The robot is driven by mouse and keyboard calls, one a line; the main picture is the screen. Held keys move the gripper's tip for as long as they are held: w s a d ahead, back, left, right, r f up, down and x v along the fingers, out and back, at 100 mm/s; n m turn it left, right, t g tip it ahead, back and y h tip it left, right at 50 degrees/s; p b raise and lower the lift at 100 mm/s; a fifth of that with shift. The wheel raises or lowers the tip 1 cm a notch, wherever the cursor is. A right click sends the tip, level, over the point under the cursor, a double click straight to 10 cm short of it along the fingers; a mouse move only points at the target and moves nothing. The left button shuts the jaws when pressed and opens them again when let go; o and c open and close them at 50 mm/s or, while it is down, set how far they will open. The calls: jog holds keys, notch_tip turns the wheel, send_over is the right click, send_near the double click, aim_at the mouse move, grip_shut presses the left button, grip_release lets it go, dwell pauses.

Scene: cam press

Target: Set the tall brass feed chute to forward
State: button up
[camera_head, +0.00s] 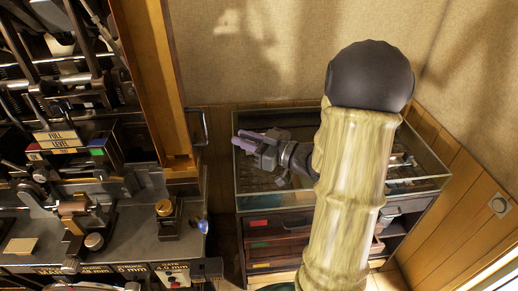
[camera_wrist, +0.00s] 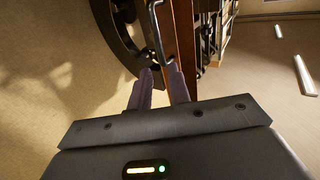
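My gripper (camera_head: 240,138) has lilac fingers and hangs over the glass-topped cabinet, pointing left toward the machine. In the wrist view its two fingers (camera_wrist: 159,70) stand apart with nothing clearly held between them. A small brass-topped fitting (camera_head: 165,208) stands on the machine's front ledge, well left of the gripper. A tall orange-brown panel (camera_head: 152,80) stands at the machine's right side. It also shows in the wrist view (camera_wrist: 184,40), beyond the fingertips.
A metal bar handle (camera_head: 203,127) sticks out beside the panel; it shows in the wrist view (camera_wrist: 154,28) just past the fingertips. The dark machine (camera_head: 60,190) fills the left side. The glass-topped cabinet (camera_head: 340,196) stands below my arm, against the wall.

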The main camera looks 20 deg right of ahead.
jog(key=v, duration=0.4)
jog(key=shift+b, duration=0.3)
jog(key=w+f+m+g+h, duration=0.3)
jog(key=f+m+h, duration=0.3)
jog(key=h, duration=0.4)
jog(key=s+a+f+m+g, duration=0.1)
jog(key=s+a+f+g, duration=0.2)
jog(key=s, duration=0.4)
jog(key=s+a+f+g+h, duration=0.1)
jog(key=s+a+f+g, duration=0.2)
jog(key=s+a+g, duration=0.2)
jog(key=s, duration=0.2)
jog(key=shift+s+f+m+g, duration=0.2)
jog(key=shift+s+m+g, duration=0.1)
jog(key=shift+m, duration=0.1)
